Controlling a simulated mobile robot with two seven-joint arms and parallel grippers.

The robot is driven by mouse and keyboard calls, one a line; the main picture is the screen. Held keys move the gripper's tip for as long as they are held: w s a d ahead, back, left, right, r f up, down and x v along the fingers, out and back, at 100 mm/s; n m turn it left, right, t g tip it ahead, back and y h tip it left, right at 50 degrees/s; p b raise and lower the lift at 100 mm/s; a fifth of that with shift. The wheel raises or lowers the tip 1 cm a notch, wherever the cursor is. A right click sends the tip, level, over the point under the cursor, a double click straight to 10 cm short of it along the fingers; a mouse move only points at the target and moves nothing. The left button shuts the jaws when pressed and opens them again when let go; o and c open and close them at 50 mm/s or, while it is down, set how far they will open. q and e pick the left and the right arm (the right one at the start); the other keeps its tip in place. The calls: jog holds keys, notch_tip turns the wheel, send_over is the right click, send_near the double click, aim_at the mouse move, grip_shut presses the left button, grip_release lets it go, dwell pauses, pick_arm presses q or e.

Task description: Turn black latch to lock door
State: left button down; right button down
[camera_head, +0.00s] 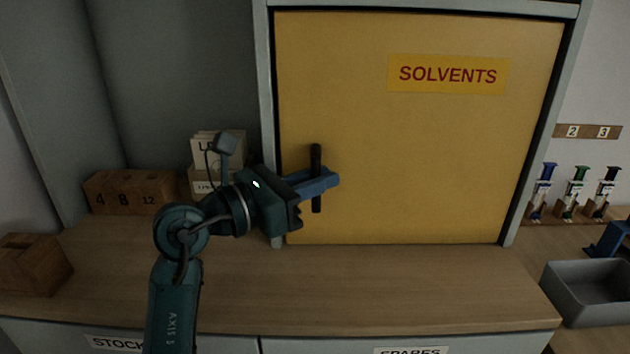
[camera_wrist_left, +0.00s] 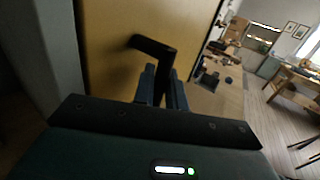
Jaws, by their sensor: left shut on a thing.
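The yellow cabinet door (camera_head: 430,160) carries a SOLVENTS label and sits closed in its grey frame. The black latch (camera_head: 316,160) is near the door's left edge, and its bar stands upright. My left gripper (camera_head: 325,182) comes in from the left with its blue fingers shut on the latch around mid-height. In the left wrist view the latch (camera_wrist_left: 152,46) shows a bent black arm, and the blue fingers (camera_wrist_left: 160,88) stand on both sides of its lower part. The fingers hide part of the latch.
A wooden block with numbers (camera_head: 130,192) and a card box (camera_head: 217,160) stand left of the cabinet. Another wooden block (camera_head: 34,264) is at the far left. A grey bin (camera_head: 590,290) is at the right. The wooden counter (camera_head: 400,285) before the door is clear.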

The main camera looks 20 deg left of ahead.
jog(key=shift+s, duration=0.1)
pick_arm(q)
jog(key=c, duration=1.8)
grip_release()
jog(key=shift+a, duration=0.1)
jog(key=v, duration=1.3)
jog(key=shift+s, duration=0.1)
pick_arm(e)
jog(key=shift+d+r, duration=0.15)
